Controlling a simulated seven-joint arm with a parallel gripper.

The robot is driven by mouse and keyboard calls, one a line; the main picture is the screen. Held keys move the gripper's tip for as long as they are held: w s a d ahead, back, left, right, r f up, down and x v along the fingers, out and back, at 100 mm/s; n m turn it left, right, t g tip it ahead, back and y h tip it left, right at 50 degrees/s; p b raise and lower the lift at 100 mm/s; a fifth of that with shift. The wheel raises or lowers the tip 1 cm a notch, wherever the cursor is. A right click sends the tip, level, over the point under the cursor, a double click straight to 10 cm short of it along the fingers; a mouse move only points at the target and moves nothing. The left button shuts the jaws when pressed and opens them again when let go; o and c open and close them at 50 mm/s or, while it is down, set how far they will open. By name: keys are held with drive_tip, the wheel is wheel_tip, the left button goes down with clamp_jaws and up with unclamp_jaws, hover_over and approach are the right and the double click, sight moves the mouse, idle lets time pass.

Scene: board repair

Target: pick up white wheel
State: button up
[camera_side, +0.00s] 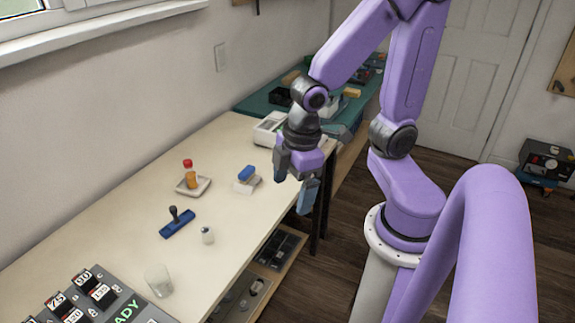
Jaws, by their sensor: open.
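A small white round piece (207,235) with a dark spot on top stands on the pale table (110,225), near its front edge. It is the likeliest white wheel, but it is too small to be sure. My gripper (294,188) points down with its two fingers apart and nothing between them. It is above and to the right of the white piece, well apart from it, by the table's front edge.
A blue stamp-like tool with a dark knob (177,225), a clear cup (158,281), a small dish (193,186) holding a red-capped amber bottle (189,169), and a blue-and-white block (246,176) surround it. A grey panel (95,300) fills the near left corner.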

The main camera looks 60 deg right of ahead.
drive_tip(key=w+d+f+m+t, duration=0.2)
drive_tip(key=w+d+f, duration=0.55)
drive_tip(key=w, duration=0.45)
drive_tip(key=d+f+m+t, duration=0.1)
drive_tip(key=d+f, duration=0.3)
drive_tip(key=d, duration=0.2)
drive_tip(key=d+f+m+t+y, duration=0.1)
drive_tip(key=d+f+m+t, duration=0.1)
drive_tip(key=d+f, duration=0.2)
drive_tip(key=w+d+f+m+t, duration=0.1)
drive_tip(key=d+f, duration=0.3)
drive_tip(key=d, duration=0.4)
drive_tip(key=shift+m+t, duration=0.4)
drive_tip(key=s+d+m+t+h, duration=0.5)
drive_tip(key=s+d+m, duration=0.2)
drive_tip(key=d, duration=0.1)
drive_tip(key=x, duration=1.1)
drive_tip(key=shift+w+a+f, duration=0.1)
drive_tip(key=shift+w+f, duration=0.1)
drive_tip(key=shift+f, duration=0.15)
drive_tip(key=shift+x, duration=2.75)
